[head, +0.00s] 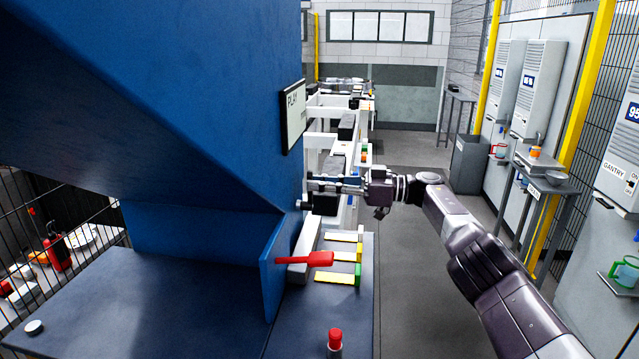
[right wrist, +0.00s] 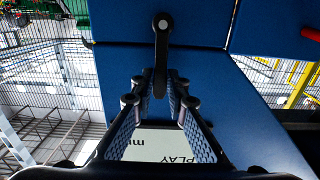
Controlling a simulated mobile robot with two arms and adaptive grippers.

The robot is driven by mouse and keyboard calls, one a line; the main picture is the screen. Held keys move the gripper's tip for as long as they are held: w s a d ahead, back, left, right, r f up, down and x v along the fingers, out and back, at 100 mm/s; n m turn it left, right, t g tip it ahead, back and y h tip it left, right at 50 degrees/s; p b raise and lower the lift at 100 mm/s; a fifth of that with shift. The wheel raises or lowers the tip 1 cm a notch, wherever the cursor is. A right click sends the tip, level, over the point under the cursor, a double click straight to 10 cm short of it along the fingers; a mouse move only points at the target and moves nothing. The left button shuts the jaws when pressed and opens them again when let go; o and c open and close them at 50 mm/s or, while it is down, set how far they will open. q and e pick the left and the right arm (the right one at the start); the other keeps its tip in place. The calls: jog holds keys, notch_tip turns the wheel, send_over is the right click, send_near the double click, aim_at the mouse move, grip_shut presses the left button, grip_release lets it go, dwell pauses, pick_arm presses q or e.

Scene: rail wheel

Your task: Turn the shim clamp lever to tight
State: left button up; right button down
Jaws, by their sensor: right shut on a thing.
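In the right wrist view a dark lever (right wrist: 162,50) with a round grey-tipped pivot at its top lies against the blue panel; I take it as the shim clamp lever, though no label shows. Its lower end is between the fingers of my right gripper (right wrist: 160,104), which is shut on it. In the head view my right gripper (head: 322,182) reaches in from the right to the edge of the blue housing (head: 215,90). The lever is mostly hidden there. No tight marking is readable. My left gripper is out of view.
A red-handled lever (head: 318,259) sticks out below my gripper, beside several yellow strips (head: 340,279) on the dark bench (head: 345,305). A red-capped item (head: 335,338) stands at the front. A PLAY sign (head: 293,115) is above my gripper. The floor right of the bench is clear.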

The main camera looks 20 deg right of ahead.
jog(key=shift+r, duration=0.1)
dwell(0.3)
jog(key=c, duration=1.9)
grip_release()
jog(key=v, duration=0.7)
jog(key=shift+d, duration=0.3)
jog(key=shift+s, duration=0.15)
